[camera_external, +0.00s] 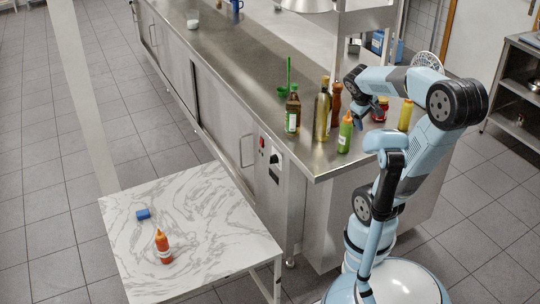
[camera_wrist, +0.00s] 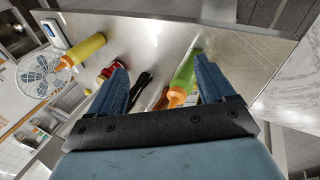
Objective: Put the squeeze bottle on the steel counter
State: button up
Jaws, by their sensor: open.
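A red squeeze bottle with an orange tip (camera_external: 163,246) stands upright on the white marble-patterned table (camera_external: 215,215). The steel counter (camera_external: 235,75) runs behind it. A green squeeze bottle with an orange cap (camera_external: 345,133) stands near the counter's near end; it also shows in the wrist view (camera_wrist: 184,76), beside the right finger. A yellow squeeze bottle (camera_external: 405,115) is at the counter's right; it also shows in the wrist view (camera_wrist: 86,48). My gripper (camera_wrist: 160,72) is open and empty above the counter end. In the outside view, it (camera_external: 358,112) is partly hidden by the arm and bottles.
A blue block (camera_external: 143,214) lies on the marble table. A dark oil bottle (camera_external: 293,112), a tall yellow oil bottle (camera_external: 322,112), a brown bottle (camera_external: 336,100) and a red jar (camera_external: 380,110) crowd the counter end. A white fan (camera_wrist: 40,75) stands behind. The counter's middle is largely clear.

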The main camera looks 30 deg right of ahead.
jog(key=s+a+r+m+t+y, duration=0.1)
jog(key=a+r+t+y, duration=0.1)
jog(key=a, duration=0.5)
jog(key=s+a+r+m+t+y, duration=0.1)
jog(key=s+a+r+t+y, duration=0.1)
jog(key=a, duration=0.5)
jog(key=shift+s+a+r+y, duration=0.2)
jog(key=shift+r+y, duration=0.15)
jog(key=shift+y, duration=0.15)
